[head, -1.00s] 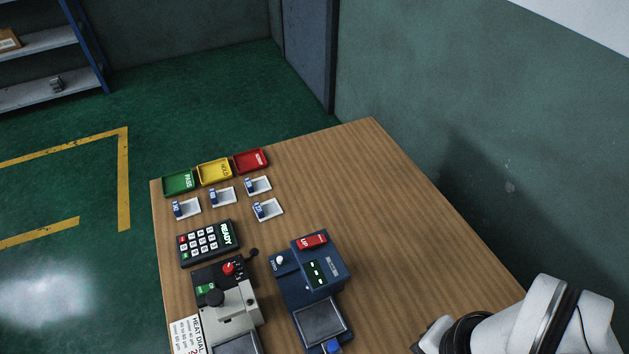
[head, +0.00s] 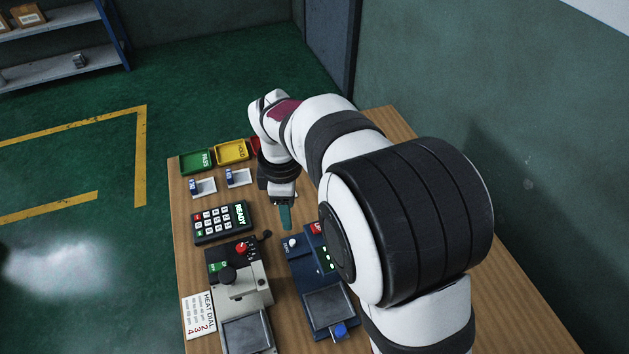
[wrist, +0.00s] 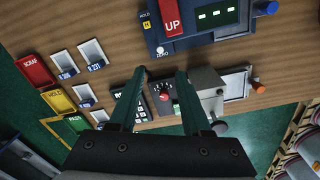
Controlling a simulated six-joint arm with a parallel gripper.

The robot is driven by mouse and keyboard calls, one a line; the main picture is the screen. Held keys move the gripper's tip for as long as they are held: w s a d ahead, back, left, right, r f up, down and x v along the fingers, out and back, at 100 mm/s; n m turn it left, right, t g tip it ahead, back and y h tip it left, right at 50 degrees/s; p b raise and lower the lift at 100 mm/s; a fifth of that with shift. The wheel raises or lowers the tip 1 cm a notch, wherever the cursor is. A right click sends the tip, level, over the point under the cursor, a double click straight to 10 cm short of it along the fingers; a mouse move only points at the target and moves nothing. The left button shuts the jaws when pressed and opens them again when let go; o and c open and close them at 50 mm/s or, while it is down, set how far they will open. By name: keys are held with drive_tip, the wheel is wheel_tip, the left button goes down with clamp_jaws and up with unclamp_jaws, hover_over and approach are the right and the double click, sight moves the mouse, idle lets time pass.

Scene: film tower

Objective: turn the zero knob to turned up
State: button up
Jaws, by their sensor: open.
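The zero knob (head: 292,242) is a small pale knob on the left side of the blue device (head: 330,302), beside a ZERO label. In the wrist view the white knob (wrist: 161,49) shows just past the fingertips, at the device's edge. I cannot make out its pointer or setting. A red UP plate (wrist: 172,15) stands beside it on the device. My gripper (head: 286,222) hangs over the table, just behind the knob in the head view. In the wrist view my gripper (wrist: 162,77) has its two green fingers apart, with nothing held between them.
A grey heat machine (head: 240,290) with a red knob and a black keypad (head: 222,222) reading READY are left of the device. Green (head: 197,161) and yellow (head: 232,151) trays and small white holders lie at the back. My arm hides the table's right middle.

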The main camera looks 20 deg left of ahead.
sight(292, 242)
wheel_tip(292, 242, down, 12)
drive_tip(key=shift+w+r, duration=0.1)
drive_tip(key=shift+w, duration=0.05)
clamp_jaws()
